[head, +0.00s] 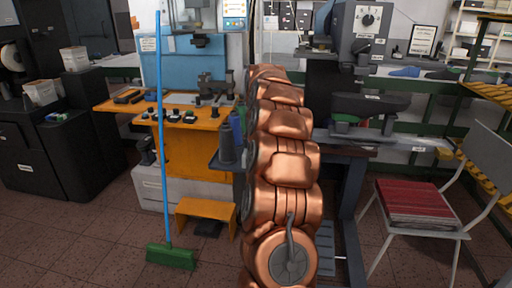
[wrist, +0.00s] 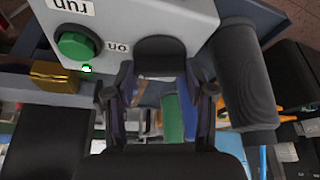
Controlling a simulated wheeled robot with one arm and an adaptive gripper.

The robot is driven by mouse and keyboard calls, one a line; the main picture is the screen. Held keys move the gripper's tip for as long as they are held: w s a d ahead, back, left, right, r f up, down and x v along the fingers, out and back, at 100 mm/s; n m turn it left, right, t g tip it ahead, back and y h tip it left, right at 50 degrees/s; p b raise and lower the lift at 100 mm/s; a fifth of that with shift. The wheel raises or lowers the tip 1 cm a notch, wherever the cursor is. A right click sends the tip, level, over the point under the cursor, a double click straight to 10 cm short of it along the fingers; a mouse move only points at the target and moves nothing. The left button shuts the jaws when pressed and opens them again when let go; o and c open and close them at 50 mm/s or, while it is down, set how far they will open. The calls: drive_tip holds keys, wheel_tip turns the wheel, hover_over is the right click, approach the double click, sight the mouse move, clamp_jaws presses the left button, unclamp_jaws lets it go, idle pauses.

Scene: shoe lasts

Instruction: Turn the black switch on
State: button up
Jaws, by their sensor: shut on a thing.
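In the wrist view, the black switch (wrist: 160,54) sits on the face of a light grey control box (wrist: 200,18), beside an upside-down "on" label. My gripper (wrist: 160,78) is at the box with one finger on each side of the switch, shut on it. The lower part of the switch runs in between the fingers and its exact angle is hard to tell. In the head view, my copper arm reaches away through the middle and hides the gripper, the switch and the box.
A green button (wrist: 76,45) under a "run" label is left of the switch. A dark cylinder (wrist: 246,75) stands close on the right. In the head view, a blue-handled broom (head: 162,130) and an orange bench (head: 190,118) are left; a chair (head: 425,215) is right.

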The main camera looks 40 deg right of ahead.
drive_tip(key=m+g+b, duration=0.1)
drive_tip(key=m+b, duration=0.1)
drive_tip(key=m, duration=0.1)
drive_tip(key=shift+w+a+f+h, duration=0.1)
drive_tip(key=shift+h, duration=0.3)
drive_tip(key=shift+m, duration=0.4)
drive_tip(key=shift+r+b, duration=0.2)
drive_tip(key=shift+b, duration=0.1)
drive_tip(key=o, duration=1.2)
drive_tip(key=shift+c, duration=0.2)
drive_tip(key=v, duration=1.1)
drive_tip(key=shift+a+r, duration=0.2)
drive_tip(key=shift+r, duration=0.2)
